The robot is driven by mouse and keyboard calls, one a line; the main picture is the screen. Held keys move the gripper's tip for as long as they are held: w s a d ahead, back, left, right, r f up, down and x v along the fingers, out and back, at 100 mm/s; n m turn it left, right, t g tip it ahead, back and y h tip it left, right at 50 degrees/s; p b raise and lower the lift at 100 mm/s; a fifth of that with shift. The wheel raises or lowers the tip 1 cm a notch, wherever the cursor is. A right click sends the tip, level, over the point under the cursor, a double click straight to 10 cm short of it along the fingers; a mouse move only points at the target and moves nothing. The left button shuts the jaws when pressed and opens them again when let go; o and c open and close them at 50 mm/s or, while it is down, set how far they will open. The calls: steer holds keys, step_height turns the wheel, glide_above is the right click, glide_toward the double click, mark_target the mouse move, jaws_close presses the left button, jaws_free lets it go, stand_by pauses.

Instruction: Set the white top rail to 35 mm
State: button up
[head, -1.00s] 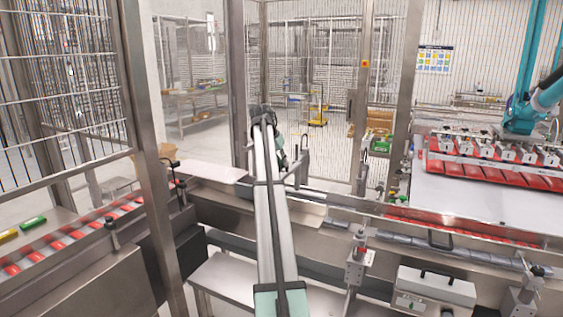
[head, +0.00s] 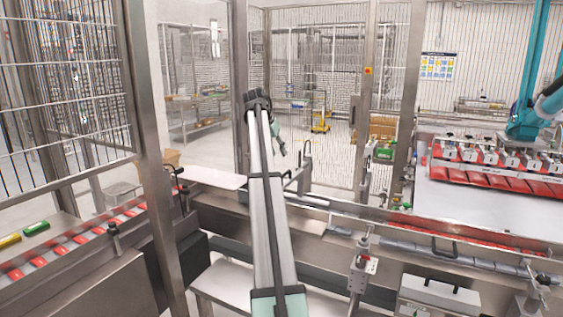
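My arm reaches away over the conveyor line. Its far end, with my gripper (head: 281,148), is small and partly behind the arm, so the fingers cannot be made out. A long pale metal guide rail (head: 345,211) runs along the line to the right of my arm; I cannot tell for sure whether it is the white top rail. No millimetre scale is readable. I see no contact between my gripper and any rail.
Red packs lie on the left conveyor (head: 78,244). A teal picker (head: 525,118) stands over red packs and a white surface at right. A steel fence post (head: 160,190) stands close at left. A grey handled box (head: 440,294) is at lower right.

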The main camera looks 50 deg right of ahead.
steer(key=shift+v, duration=1.6)
